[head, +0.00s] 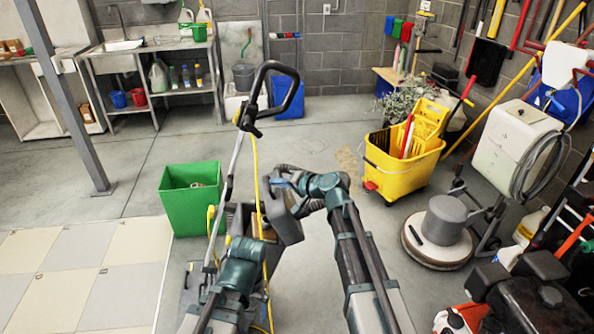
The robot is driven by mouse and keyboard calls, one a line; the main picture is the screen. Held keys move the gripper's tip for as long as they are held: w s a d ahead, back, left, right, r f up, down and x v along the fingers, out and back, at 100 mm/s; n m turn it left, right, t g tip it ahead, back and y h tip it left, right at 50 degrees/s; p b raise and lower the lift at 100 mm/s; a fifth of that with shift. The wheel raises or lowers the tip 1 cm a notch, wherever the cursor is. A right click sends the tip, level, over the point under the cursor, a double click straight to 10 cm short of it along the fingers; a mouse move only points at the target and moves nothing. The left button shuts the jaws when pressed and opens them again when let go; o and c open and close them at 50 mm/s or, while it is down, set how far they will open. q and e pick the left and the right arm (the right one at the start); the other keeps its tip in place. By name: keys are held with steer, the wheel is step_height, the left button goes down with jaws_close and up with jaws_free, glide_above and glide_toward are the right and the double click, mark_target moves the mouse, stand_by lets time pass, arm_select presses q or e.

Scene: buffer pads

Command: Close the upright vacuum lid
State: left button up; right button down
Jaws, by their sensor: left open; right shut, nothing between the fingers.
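The upright vacuum stands in the middle of the head view, with a black loop handle (270,92) at the top of its pole and a dark body low down. A dark grey panel, which looks like its lid (284,216), stands tilted at the right of the body. My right gripper (277,182) is shut and empty at the top of this panel; I cannot tell whether it touches it. My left gripper (239,226) is lower, in front of the vacuum body, open and partly lost against it. My arms hide much of the body.
A green bin (190,197) stands close at the left of the vacuum. A yellow mop bucket (403,168) and a floor polisher (440,232) stand to the right. A yellow cord (256,165) hangs along the pole. The floor behind is mostly clear.

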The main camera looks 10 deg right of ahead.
arm_select(q)
steer(key=shift+b, duration=0.3)
arm_select(e)
steer(key=a+f+n+g+h, duration=0.1)
steer(key=a+f+h, duration=0.3)
steer(key=a, duration=0.8)
steer(key=shift+s+f+n, duration=0.15)
steer(key=shift+f+n, duration=0.25)
steer(key=shift+n, duration=0.3)
steer(key=shift+a, duration=0.1)
arm_select(q)
steer(key=shift+r, duration=0.1)
arm_select(e)
steer(key=shift+r, duration=0.1)
